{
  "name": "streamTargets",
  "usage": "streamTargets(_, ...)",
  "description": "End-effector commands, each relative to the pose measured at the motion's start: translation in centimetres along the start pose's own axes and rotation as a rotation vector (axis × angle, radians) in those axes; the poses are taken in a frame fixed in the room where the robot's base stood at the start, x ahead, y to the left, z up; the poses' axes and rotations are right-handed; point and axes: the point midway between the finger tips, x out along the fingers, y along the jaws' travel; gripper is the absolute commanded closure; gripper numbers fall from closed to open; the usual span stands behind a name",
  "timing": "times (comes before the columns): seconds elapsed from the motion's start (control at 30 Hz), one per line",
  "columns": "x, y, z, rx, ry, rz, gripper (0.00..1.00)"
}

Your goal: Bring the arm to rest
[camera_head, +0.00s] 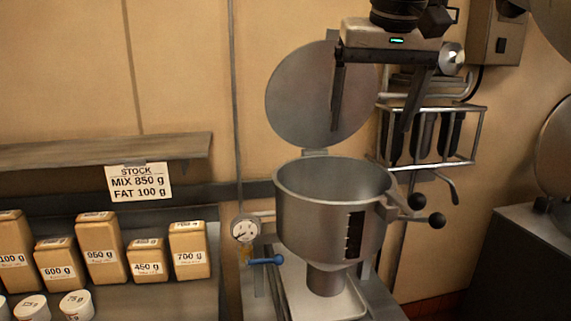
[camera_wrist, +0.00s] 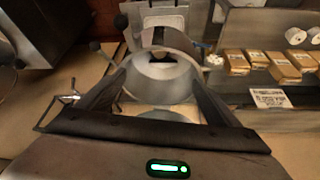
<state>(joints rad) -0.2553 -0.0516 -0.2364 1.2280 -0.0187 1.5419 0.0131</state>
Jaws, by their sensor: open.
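My gripper (camera_head: 374,108) hangs at the upper right of the head view, above the metal pot. Its two dark fingers point down and stand wide apart, with nothing between them. In the wrist view my gripper (camera_wrist: 160,98) is also open, its fingers spread on either side of the pot below. The round metal pot (camera_head: 322,230) stands under it with its lid (camera_head: 318,95) raised behind. The fingers are apart from the pot, and one finger overlaps the lid in the picture.
Labelled boxes (camera_head: 102,251) and small white tubs (camera_head: 76,304) stand at the left under a shelf (camera_head: 105,150). A wire rack (camera_head: 466,147) hangs on the wall right of the pot. The pot has a gauge (camera_head: 245,230), a blue handle (camera_head: 266,261) and black-knobbed levers (camera_head: 436,220).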

Motion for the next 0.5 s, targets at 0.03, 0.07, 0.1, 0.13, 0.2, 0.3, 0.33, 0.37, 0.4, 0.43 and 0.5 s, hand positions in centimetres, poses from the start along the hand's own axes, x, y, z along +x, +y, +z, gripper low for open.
streamTargets(0.03,0.0,0.0,0.0,0.0,0.0,0.0,0.14)
streamTargets(0.07,-0.1,0.1,0.3,0.002,0.0,-0.002,0.14)
streamTargets(0.1,-0.2,0.3,1.0,0.004,0.0,-0.008,0.14)
streamTargets(0.13,-0.1,0.4,1.4,0.005,0.002,-0.012,0.14)
streamTargets(0.2,0.2,0.6,2.5,0.007,0.006,-0.019,0.14)
streamTargets(0.3,0.7,0.7,4.3,0.008,0.011,-0.028,0.14)
streamTargets(0.33,0.8,0.7,4.9,0.009,0.012,-0.031,0.14)
streamTargets(0.37,1.0,0.7,5.5,0.009,0.016,-0.033,0.14)
streamTargets(0.4,1.3,0.7,6.4,0.009,0.019,-0.036,0.14)
streamTargets(0.43,1.5,0.7,7.2,0.009,0.021,-0.037,0.14)
streamTargets(0.5,2.2,0.6,9.3,0.009,0.028,-0.04,0.14)
